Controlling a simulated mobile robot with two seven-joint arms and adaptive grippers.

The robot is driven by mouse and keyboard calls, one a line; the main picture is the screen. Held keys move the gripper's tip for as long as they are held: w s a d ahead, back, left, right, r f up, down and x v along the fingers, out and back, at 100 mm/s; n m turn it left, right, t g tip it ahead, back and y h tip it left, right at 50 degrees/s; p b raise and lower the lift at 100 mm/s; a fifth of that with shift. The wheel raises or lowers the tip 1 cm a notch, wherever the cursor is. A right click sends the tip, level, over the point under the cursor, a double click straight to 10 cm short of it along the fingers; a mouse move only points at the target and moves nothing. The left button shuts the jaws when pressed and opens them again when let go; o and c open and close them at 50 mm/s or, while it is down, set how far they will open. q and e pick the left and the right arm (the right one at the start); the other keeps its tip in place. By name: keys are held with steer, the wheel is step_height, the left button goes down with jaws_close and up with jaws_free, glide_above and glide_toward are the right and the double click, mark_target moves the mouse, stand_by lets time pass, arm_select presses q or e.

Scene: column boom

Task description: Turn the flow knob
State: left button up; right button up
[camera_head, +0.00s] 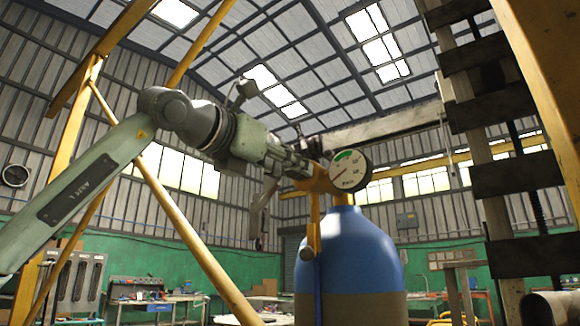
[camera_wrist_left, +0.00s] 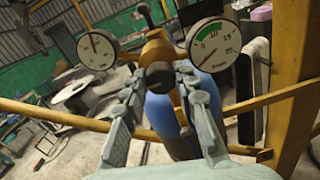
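A brass-yellow regulator (camera_head: 318,181) sits on top of a blue gas cylinder (camera_head: 348,255). A round white gauge (camera_head: 351,171) with a green band is on its right side. In the left wrist view a dark round knob (camera_wrist_left: 158,75) faces me on the front of the regulator, with a gauge on either side. My left gripper (camera_head: 300,165) reaches the regulator from the left. In the wrist view its two fingers (camera_wrist_left: 160,85) are apart, one on each side of the knob. I cannot tell whether they touch it. My right gripper is not in view.
Yellow frame bars (camera_head: 150,165) cross at the left and in front. A dark stepped column (camera_head: 515,175) stands close on the right, and a pale horizontal beam (camera_head: 385,128) passes behind the regulator. Workbenches (camera_head: 160,300) stand far back along the green wall.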

arm_select(q)
jaws_close()
steer(key=shift+m, duration=0.5)
steer(key=shift+s+m+p, duration=0.1)
steer(key=shift+m+p, duration=1.5)
steer(key=shift+m, duration=5.6)
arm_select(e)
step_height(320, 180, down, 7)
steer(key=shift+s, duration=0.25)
arm_select(q)
steer(key=shift+d, duration=0.1)
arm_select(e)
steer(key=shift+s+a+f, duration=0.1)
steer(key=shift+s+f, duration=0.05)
